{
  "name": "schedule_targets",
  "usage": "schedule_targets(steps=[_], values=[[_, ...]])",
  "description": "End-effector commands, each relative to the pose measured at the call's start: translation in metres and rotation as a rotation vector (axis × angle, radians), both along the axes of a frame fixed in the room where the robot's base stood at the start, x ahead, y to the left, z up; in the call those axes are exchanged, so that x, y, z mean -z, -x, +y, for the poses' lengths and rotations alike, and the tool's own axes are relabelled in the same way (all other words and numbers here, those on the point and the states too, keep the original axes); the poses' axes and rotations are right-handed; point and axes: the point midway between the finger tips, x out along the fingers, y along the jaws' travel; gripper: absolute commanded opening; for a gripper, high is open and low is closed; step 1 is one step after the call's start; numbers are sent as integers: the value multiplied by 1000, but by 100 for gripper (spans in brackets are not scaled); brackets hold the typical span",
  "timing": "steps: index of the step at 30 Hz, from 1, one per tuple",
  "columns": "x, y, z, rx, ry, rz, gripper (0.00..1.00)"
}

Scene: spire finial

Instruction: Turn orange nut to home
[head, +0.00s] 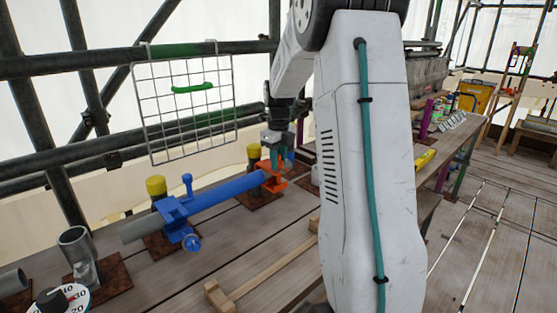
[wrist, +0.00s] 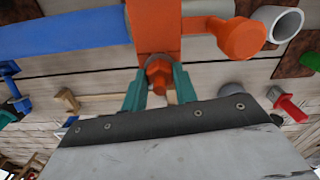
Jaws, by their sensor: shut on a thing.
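The orange nut (wrist: 158,72) shows in the wrist view, sitting at the lower end of an orange clamp (wrist: 153,28). My gripper (wrist: 159,88) has its two teal fingers on either side of the nut and is shut on it. In the head view my gripper (head: 277,152) points down at the orange clamp (head: 272,180), which is around the right end of a blue tube (head: 228,193). The nut itself is hidden or too small to tell there. I cannot make out a home mark.
A blue clamp (head: 175,210) with a knob holds the tube's left part. Yellow-capped posts (head: 156,187) stand along the wooden deck. A wire grid (head: 188,110) hangs behind on scaffold pipes. A wooden-handled tool (head: 262,270) lies in front. An orange knob (wrist: 236,38) sticks out beside the clamp.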

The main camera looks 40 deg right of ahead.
Motion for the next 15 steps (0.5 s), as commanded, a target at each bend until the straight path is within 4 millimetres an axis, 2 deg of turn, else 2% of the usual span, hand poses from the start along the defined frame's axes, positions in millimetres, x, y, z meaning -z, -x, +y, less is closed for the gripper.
schedule_targets(steps=[15], values=[[-2, -1, -1, 413, 2, -5, 6]])
